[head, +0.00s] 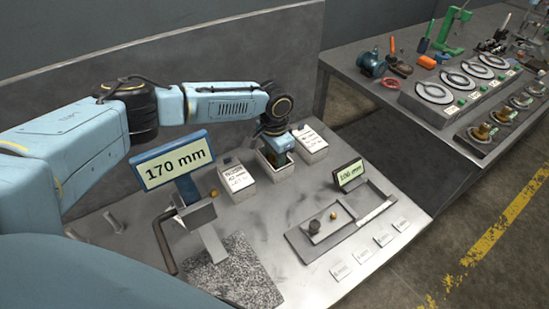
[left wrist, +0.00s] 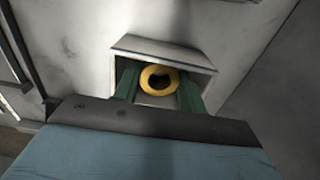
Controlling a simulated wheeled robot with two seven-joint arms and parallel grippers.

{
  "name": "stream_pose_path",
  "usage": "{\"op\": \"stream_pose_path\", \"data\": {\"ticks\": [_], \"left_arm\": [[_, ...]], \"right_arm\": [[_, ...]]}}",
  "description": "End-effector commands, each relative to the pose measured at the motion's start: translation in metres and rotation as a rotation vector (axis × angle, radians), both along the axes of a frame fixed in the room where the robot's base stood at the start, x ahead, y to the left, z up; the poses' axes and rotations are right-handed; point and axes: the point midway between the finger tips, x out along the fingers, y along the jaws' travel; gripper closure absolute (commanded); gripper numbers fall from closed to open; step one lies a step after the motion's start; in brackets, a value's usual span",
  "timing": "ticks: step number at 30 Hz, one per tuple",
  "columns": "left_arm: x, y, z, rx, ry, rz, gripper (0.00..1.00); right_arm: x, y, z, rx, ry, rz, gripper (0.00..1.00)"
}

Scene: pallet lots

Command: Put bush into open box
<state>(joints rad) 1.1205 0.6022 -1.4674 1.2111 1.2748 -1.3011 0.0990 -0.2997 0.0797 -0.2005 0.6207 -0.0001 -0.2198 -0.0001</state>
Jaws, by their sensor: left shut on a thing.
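The bush (left wrist: 146,80) is a brass-yellow ring with a dark bore, seen end-on in the left wrist view. My left gripper (left wrist: 159,85) is shut on it, with a green finger on each side. The open box (head: 263,165) is white and is the middle of three boxes in the head view. My left gripper (head: 278,155) points down into its mouth. In the left wrist view the box (left wrist: 160,45) frames the bush and fingertips. I cannot tell whether the bush touches the box floor. In the head view the bush is hidden. My right gripper is not in view.
White labelled boxes stand on either side, one left (head: 238,182) and one right (head: 310,146). A gauge with a "170 mm" sign (head: 175,165) stands at the left. A metal tray (head: 345,230) with small parts and a display lies at the right. A granite block (head: 235,275) is in front.

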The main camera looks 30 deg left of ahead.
Motion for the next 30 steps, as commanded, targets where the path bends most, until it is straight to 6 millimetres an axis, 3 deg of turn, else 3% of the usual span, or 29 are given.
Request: {"op": "stream_pose_path", "data": {"ticks": [10, 11, 12, 23, 30], "left_arm": [[0.001, 0.0, -0.003, -0.001, -0.002, 0.0, 0.91], [0.001, 0.0, -0.003, 0.0, -0.002, 0.0, 0.56], [0.001, 0.0, -0.003, 0.0, -0.002, 0.0, 0.51], [0.001, 0.0, 0.001, -0.001, -0.003, 0.0, 0.5], [0.002, 0.0, 0.044, -0.002, -0.006, -0.001, 0.5]], "right_arm": [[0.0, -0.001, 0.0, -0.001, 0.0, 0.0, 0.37], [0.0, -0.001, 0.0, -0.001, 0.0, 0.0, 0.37], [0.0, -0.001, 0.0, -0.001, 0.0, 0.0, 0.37], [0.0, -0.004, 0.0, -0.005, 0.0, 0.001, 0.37], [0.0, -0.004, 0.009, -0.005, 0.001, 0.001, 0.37]]}}
